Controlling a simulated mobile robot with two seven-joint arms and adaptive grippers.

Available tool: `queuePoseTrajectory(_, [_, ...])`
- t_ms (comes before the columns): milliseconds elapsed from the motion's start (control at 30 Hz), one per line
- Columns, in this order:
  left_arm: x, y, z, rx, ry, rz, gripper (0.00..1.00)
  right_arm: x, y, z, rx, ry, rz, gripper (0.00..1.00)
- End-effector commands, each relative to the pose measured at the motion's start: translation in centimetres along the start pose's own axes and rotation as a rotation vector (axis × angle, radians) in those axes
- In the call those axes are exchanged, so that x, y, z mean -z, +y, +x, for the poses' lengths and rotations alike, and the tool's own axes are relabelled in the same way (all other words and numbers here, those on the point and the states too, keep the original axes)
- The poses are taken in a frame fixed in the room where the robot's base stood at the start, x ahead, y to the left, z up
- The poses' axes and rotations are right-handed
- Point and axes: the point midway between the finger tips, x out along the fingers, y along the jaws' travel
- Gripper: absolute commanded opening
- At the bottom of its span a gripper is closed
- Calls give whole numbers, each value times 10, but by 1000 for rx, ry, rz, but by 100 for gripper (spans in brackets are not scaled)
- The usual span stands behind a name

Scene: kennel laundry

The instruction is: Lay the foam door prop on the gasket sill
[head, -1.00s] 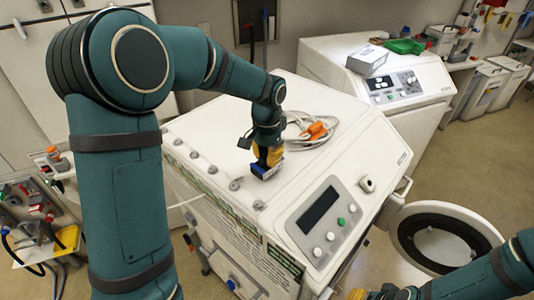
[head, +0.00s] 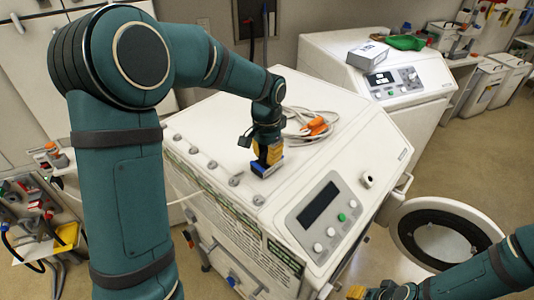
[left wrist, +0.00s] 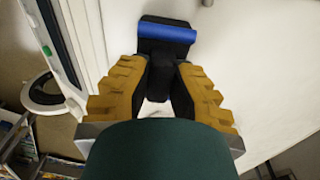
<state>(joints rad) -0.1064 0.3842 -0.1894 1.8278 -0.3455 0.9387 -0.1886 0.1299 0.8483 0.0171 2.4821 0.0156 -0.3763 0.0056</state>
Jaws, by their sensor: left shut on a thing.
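A blue strip with a black body, which may be the foam door prop, shows below my left gripper in the head view (head: 267,168) and in the left wrist view (left wrist: 166,33). My left gripper (head: 268,152) is shut on its black part, between yellow fingers (left wrist: 170,68). It is over the top of the white washer (head: 340,150); I cannot tell whether the piece touches that top. The round door (head: 398,234) stands open at the right. The gasket sill is not visible. My right gripper (head: 357,292) is at the bottom edge, partly cut off.
A coiled pale cable with an orange part (head: 316,126) lies on the washer top behind my left gripper. Several grey knobs (head: 235,180) line the top's left edge. A second machine (head: 400,85) carries a box (head: 368,56) and a green cloth (head: 406,42).

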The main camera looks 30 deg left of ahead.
Motion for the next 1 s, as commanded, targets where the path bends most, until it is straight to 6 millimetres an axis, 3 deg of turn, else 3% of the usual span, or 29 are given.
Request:
queuePoseTrajectory(433, [0, 0, 5, 0, 0, 0, 0, 0, 1, 3, 0, 0, 0, 44])
queuePoseTrajectory(467, [0, 0, 5, 0, 0, 0, 31, 0, 1, 2, 0, 0, 0, 44])
queuePoseTrajectory(500, [0, 0, 5, 0, 0, 0, 45, 0, 1, 2, 0, 0, 0, 44])
queuePoseTrajectory(833, [0, 0, 4, 0, 0, 0, 45, 0, 1, 2, 0, 0, 0, 44])
queuePoseTrajectory(1000, [1, 0, -13, 1, 3, 0, 45, 0, 1, 2, 0, 0, 0, 44])
